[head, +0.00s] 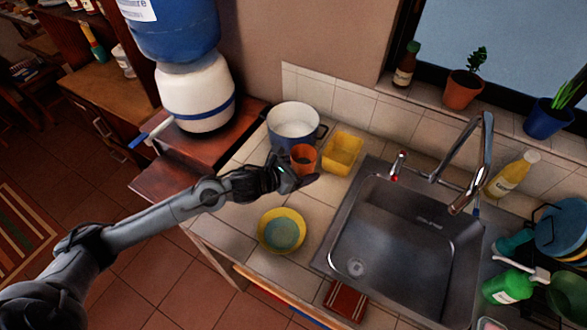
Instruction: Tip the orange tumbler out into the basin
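The gripper's dark fingers are spread apart at the tumbler's near side. I cannot tell whether they touch or grip it. The tumbler's contents are not clear. The steel basin (402,232) is to the right of the tumbler, with a drain at its lower left and no large object inside. My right gripper is not in view.
The white pot (293,123) and yellow container (343,152) crowd the tumbler. A yellow plate with a teal bowl (282,232) sits nearer the front. The curved faucet (484,160) overhangs the basin's right side; bottles and dishes stand farther right.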

